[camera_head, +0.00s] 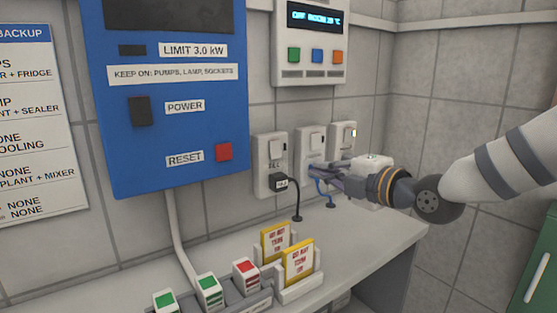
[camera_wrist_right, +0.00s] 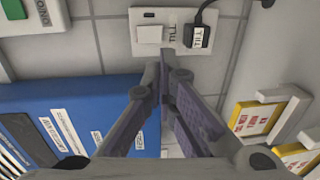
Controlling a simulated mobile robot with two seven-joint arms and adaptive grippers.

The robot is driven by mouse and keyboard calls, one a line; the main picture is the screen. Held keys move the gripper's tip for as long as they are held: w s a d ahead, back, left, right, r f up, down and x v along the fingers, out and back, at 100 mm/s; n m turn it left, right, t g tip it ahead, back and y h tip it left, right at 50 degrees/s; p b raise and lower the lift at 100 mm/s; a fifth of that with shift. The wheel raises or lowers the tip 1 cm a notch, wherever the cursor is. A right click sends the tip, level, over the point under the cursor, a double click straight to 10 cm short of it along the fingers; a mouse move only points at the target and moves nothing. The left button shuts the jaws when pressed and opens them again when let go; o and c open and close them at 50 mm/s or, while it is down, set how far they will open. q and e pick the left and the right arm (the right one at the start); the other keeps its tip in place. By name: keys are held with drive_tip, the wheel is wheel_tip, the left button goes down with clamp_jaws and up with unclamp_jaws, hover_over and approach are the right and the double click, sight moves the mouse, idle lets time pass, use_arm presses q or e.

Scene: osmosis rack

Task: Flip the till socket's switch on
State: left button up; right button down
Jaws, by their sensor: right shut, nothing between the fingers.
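The till socket (camera_head: 270,165) is a white wall plate, the leftmost of three, with a pale switch (camera_head: 275,149) above a black plug (camera_head: 280,183). In the wrist view the TILL plate (camera_wrist_right: 171,48), its switch (camera_wrist_right: 149,34) and plug (camera_wrist_right: 197,37) show sideways at the top. I cannot tell the switch's position. My right gripper (camera_head: 309,170) is shut and empty, reaching in from the right in front of the middle socket, just right of the till socket. In the wrist view its fingertips (camera_wrist_right: 164,64) appear below the plate; contact is not visible. My left gripper is not in view.
The middle socket (camera_head: 311,138) has a blue cord; the right socket (camera_head: 342,135) shows a small light. A blue power box (camera_head: 170,130) hangs left, a display unit (camera_head: 310,40) above. Yellow cards (camera_head: 274,243) and coloured blocks (camera_head: 209,291) stand on the counter (camera_head: 370,243) below.

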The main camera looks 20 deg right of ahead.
drive_tip(key=b, duration=0.3)
approach(277, 158)
drive_tip(key=x, duration=0.6)
drive_tip(key=shift+w+a+f, duration=0.1)
drive_tip(key=shift+w+a, duration=0.05)
drive_tip(key=shift+w, duration=0.3)
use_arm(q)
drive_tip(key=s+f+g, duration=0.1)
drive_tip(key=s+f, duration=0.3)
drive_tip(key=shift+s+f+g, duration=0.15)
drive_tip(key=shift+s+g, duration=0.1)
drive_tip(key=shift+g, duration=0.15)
